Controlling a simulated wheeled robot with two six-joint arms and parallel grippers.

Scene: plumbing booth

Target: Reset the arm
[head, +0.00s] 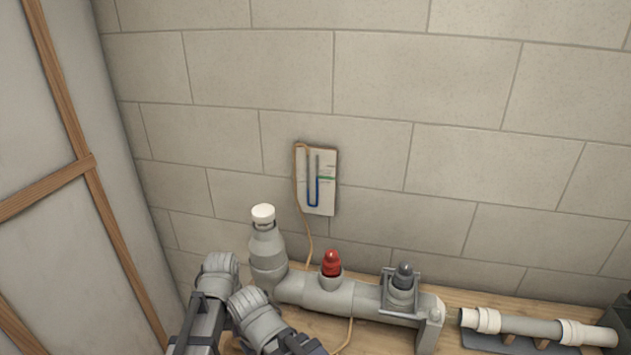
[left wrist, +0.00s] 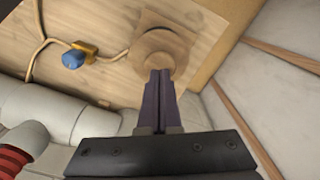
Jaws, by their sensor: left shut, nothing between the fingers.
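My left gripper shows in the left wrist view (left wrist: 160,78), its two dark fingers pressed together with nothing between them. The fingertips overlap a round wooden disc (left wrist: 152,44) in that picture; I cannot tell whether they touch it. In the head view, grey links of my left arm come in at the bottom left, in front of the pipe's left end. The fingers cannot be made out clearly there. My right gripper is not in view.
A grey pipe assembly (head: 325,296) with a white-capped upright (head: 267,247), red cap (head: 331,263) and dark cap (head: 404,276) lies along the wall. A gauge board (head: 316,181) hangs above. A blue-knobbed fitting (left wrist: 74,58) and cord (left wrist: 41,20) are near the gripper. Another pipe (head: 535,326) lies right.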

